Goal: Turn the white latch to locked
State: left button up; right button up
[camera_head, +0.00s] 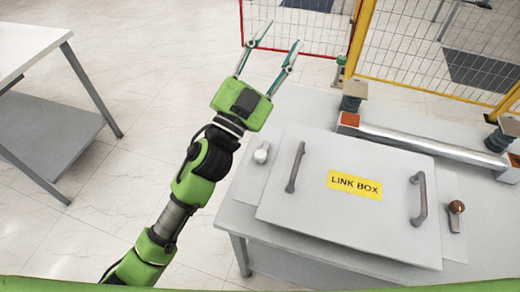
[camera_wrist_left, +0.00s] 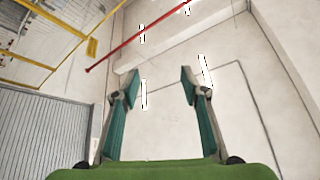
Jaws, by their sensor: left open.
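The white latch (camera_head: 262,153) is a small white knob on the left side of the grey link box (camera_head: 330,222), near its back left corner. My left gripper (camera_head: 272,47) is open and empty, raised above and behind the latch in the head view, apart from it. Its fingers point away from the box. In the left wrist view my left gripper (camera_wrist_left: 160,85) shows its two teal fingers spread, with only wall and ceiling beyond. My right gripper is not in view.
The box lid has two grey handles (camera_head: 295,167) and a yellow "LINK BOX" label (camera_head: 354,185). A brown knob (camera_head: 456,208) is on the right side. Insulators and a bar (camera_head: 425,142) stand behind the lid. A mesh fence (camera_head: 300,25) is at the back; a table (camera_head: 30,40) stands left.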

pick_arm(q)
jog(key=s+d+r+m+g+h, duration=0.2)
jog(key=s+d+m+g+h, duration=0.3)
jog(key=d+m+g, duration=0.3)
jog(key=s+d+r+m+g+h, duration=0.2)
jog(key=s+d+m+g+h, duration=0.35)
jog(key=m+g, duration=0.3)
jog(key=s+d+f+m+g+y, duration=0.3)
jog(key=d+f+m+g+y, duration=0.15)
jog(key=m+g, duration=0.2)
jog(key=t+y, duration=0.3)
jog(key=y, duration=1.6)
send_over(260, 155)
notch_tip(260, 155, down, 16)
jog(key=shift+m, duration=0.5)
notch_tip(260, 155, down, 13)
jog(key=p, duration=0.5)
jog(key=shift+d+r, duration=0.1)
jog(key=shift+r, duration=0.05)
jog(key=shift+f, duration=0.35)
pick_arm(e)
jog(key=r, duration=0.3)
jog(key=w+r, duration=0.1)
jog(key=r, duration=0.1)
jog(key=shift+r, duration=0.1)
